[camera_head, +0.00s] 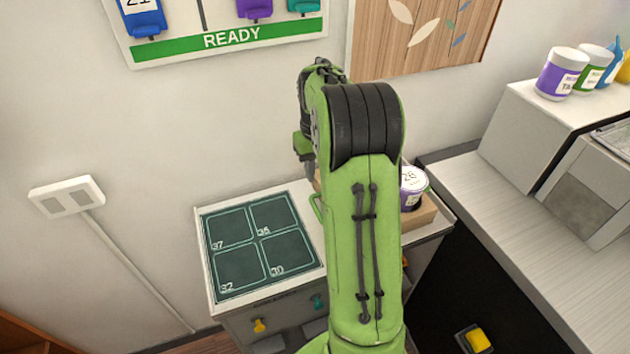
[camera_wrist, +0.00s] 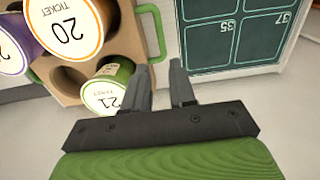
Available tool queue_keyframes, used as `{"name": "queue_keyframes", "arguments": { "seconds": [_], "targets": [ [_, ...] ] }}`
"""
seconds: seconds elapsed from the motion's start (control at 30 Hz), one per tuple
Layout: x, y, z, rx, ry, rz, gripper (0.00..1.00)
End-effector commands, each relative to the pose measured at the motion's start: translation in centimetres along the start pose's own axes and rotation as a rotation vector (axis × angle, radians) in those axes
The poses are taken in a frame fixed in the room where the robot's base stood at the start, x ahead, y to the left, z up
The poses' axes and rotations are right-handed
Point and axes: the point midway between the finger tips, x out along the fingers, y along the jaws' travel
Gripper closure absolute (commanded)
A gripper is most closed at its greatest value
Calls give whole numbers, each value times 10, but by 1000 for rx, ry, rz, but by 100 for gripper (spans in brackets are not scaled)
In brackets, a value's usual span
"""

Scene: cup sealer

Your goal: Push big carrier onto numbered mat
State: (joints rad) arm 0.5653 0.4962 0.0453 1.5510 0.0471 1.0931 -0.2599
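The big carrier is a tan tray with green handles; in the head view its right end (camera_head: 425,217) shows beside my arm, which hides most of it. In the wrist view the carrier (camera_wrist: 128,42) is at upper left, holding cups labelled 20 (camera_wrist: 68,28) and 21 (camera_wrist: 106,90) and a purple-rimmed cup. The dark numbered mat (camera_head: 258,238), with squares 37, 35, 32 and 30, lies left of it; it also shows in the wrist view (camera_wrist: 250,45). My gripper (camera_wrist: 159,67) has its fingers apart with nothing between them, near the carrier's green handle (camera_wrist: 160,25). Contact is unclear.
The mat lies on a white-topped cabinet (camera_head: 207,283) against the wall. A purple cup labelled 28 (camera_head: 411,188) stands in the carrier's right end. A grey counter (camera_head: 470,195) with a machine and several tubs is at the right. The mat's squares are bare.

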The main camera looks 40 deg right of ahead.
Motion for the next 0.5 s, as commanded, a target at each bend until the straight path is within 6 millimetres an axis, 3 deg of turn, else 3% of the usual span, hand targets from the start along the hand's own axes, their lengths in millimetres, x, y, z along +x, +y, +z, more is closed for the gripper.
{"name": "queue_keyframes", "arguments": {
  "seconds": [0.5],
  "targets": [
    [102,-1,2,0,-6,-2,75]
  ]
}}
